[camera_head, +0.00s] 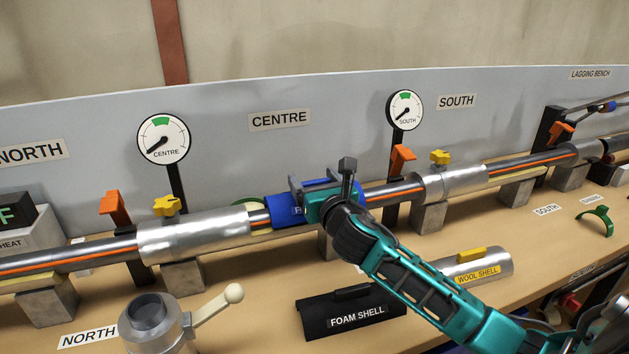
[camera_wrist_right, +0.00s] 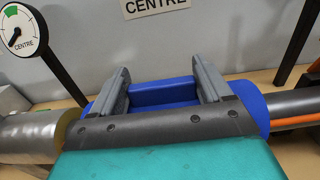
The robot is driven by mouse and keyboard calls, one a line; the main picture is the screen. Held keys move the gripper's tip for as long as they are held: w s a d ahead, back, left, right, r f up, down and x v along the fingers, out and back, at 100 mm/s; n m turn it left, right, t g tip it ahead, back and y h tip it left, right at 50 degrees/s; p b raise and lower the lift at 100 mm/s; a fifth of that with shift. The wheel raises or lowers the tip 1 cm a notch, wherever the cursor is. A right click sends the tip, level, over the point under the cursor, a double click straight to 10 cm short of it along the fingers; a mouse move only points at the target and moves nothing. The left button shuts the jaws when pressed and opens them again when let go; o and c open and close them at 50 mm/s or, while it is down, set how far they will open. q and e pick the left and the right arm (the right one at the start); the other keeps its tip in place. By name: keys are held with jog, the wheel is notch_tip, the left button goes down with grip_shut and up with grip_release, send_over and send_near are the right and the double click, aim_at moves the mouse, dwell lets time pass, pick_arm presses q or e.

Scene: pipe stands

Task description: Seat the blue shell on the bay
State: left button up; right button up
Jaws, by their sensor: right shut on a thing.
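The blue shell (camera_head: 284,211) is at the centre stretch of the pipe, between two silver-clad sections. It also shows in the right wrist view (camera_wrist_right: 252,108), lined up with the pipe. My right gripper (camera_head: 322,186) is shut on the shell's raised blue handle, with one grey finger at each end of it in the right wrist view (camera_wrist_right: 161,82). The bay's bare dark pipe with an orange stripe (camera_head: 393,191) shows to the right of the shell. The shell's underside is hidden, so I cannot tell whether it rests fully on the pipe. My left gripper is not in view.
A silver-clad section with a yellow knob (camera_head: 195,236) lies left of the shell, another (camera_head: 450,181) right. Orange clips (camera_head: 402,158) and gauges (camera_head: 163,138) stand along the pipe. A black foam shell (camera_head: 350,308), a wool shell (camera_head: 483,266) and a pot (camera_head: 153,322) stand in front.

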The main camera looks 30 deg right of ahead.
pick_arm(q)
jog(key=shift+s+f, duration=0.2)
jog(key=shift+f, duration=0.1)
pick_arm(e)
jog(key=shift+f, duration=0.5)
jog(key=o, duration=1)
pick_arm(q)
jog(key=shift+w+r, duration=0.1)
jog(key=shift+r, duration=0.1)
pick_arm(e)
jog(key=v, duration=1.3)
jog(key=shift+d, duration=0.1)
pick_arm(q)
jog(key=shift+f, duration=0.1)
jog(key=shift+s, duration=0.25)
